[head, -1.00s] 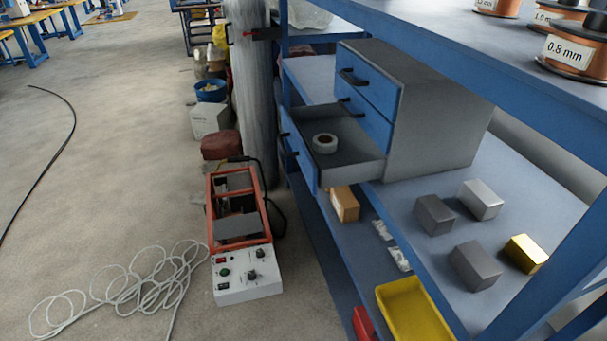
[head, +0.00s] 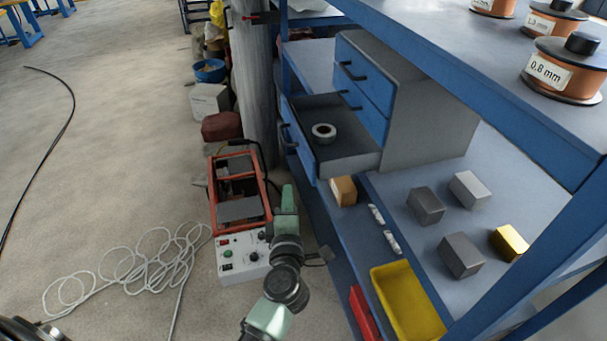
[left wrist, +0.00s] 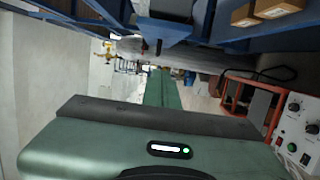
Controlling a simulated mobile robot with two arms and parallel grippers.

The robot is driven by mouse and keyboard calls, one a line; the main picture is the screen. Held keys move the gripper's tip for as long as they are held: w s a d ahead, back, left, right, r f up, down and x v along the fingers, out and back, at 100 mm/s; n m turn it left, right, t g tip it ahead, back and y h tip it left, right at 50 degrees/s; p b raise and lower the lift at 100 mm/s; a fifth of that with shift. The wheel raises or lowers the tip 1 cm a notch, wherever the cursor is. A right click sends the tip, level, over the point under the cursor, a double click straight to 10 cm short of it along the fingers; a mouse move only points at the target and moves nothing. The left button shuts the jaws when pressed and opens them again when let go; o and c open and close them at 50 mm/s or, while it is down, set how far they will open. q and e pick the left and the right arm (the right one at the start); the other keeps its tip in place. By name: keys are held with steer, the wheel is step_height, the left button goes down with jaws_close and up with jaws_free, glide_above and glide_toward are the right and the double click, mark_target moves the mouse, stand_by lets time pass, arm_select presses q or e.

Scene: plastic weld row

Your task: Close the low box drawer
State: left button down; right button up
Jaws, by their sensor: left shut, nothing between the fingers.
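The grey box (head: 425,115) with blue drawer fronts stands on the shelf. Its low drawer (head: 300,145) is pulled well out to the left, with a dark handle on its blue front. A white roll of tape (head: 324,131) lies inside it. The drawers above (head: 365,75) look shut. My left gripper (head: 287,192) is shut and empty, in front of and below the drawer front, apart from it. In the left wrist view its green fingers (left wrist: 163,88) point away from the camera with nothing between them. My right gripper is not in view.
A red-framed machine (head: 238,195) with a white control panel stands on the floor by the pillar (head: 250,90). Wire spools (head: 563,65) stand on the upper shelf. A yellow tray (head: 405,300) sits below.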

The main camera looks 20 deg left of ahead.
arm_select(q)
steer(key=w+d, duration=0.1)
steer(key=w, duration=0.6)
steer(key=shift+w+d, duration=0.15)
steer(key=shift+d, duration=0.1)
